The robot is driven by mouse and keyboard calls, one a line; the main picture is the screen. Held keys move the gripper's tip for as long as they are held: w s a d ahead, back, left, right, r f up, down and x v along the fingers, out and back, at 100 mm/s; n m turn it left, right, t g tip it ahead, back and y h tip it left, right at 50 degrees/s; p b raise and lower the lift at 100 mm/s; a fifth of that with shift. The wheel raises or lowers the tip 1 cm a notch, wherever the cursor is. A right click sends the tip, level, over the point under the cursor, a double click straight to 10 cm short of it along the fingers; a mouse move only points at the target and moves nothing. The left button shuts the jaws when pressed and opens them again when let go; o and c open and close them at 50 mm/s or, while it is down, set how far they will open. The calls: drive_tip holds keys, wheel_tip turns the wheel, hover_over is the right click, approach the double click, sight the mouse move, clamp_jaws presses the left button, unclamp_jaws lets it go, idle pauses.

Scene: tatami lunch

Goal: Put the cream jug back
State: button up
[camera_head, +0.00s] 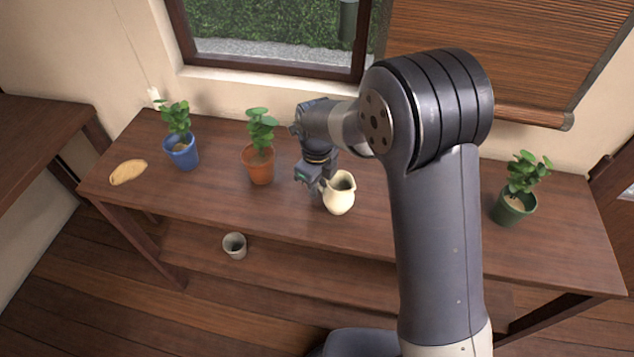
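The cream jug (340,198) stands upright on the dark wooden table (388,236), near its front middle. Its open mouth faces up. My gripper (321,187) is pointing down at the jug's left side, level with its upper part, and appears to touch or nearly touch it. The fingertips are small and partly hidden against the jug, so I cannot tell whether they are closed on it. The jug's handle is not clearly visible.
On the table are plants in a blue pot (181,154), a terracotta pot (258,167) and a green pot (512,208), and a tan oval item (128,172) at far left. A small grey cup (235,246) is on the lower shelf. My arm hides the table's right middle.

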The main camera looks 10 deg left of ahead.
drive_tip(key=shift+o, duration=1)
drive_tip(key=shift+r, duration=3.9)
drive_tip(key=shift+a+r, duration=0.1)
drive_tip(key=shift+a, duration=0.05)
